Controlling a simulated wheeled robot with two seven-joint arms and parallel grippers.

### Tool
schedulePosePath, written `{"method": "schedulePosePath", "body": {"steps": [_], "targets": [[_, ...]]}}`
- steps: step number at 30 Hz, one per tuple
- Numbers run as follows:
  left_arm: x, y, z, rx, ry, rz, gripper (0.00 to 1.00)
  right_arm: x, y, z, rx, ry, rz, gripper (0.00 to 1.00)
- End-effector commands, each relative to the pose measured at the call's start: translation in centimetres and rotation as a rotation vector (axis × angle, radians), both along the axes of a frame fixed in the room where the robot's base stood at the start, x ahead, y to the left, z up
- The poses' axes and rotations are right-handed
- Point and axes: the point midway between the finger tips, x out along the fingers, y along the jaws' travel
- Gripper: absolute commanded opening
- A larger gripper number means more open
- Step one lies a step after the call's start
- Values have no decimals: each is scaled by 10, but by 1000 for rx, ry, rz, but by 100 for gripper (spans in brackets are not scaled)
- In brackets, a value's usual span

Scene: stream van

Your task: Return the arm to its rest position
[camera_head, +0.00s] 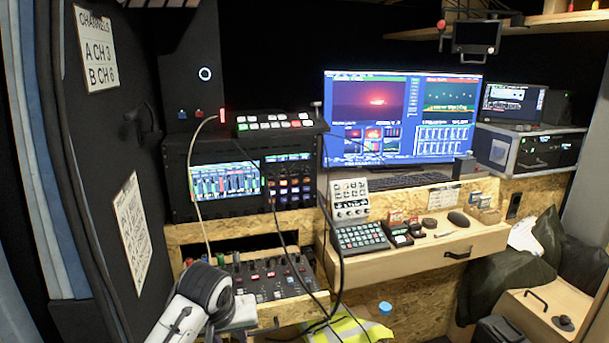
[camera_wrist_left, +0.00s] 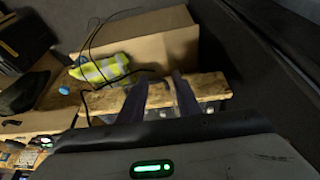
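My left arm (camera_head: 188,308), white with a dark round joint, comes in at the bottom left of the head view, in front of the audio mixer (camera_head: 270,276). I cannot make out its fingertips in the head view. In the left wrist view my left gripper (camera_wrist_left: 160,96) has its two dark fingers apart, with nothing seen between them. Its fingers show against a wooden shelf edge (camera_wrist_left: 215,88). My right arm and gripper are not in view.
A wooden desk (camera_head: 400,258) with a keypad (camera_head: 360,237) stands right of the mixer. Black cables hang over the mixer. A yellow vest (camera_head: 345,330) lies low down; it also shows in the left wrist view (camera_wrist_left: 100,70). A dark panel (camera_head: 105,180) stands left.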

Motion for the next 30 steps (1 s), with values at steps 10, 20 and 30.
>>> {"method": "schedulePosePath", "body": {"steps": [10, 20, 30], "targets": [[-48, -14, -97, -74, -53, -127, 30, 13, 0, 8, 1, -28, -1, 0], [-173, -10, -199, -116, -207, -273, 30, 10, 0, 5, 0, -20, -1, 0], [-287, 13, -213, -43, -353, -364, 30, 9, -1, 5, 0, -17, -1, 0]]}}
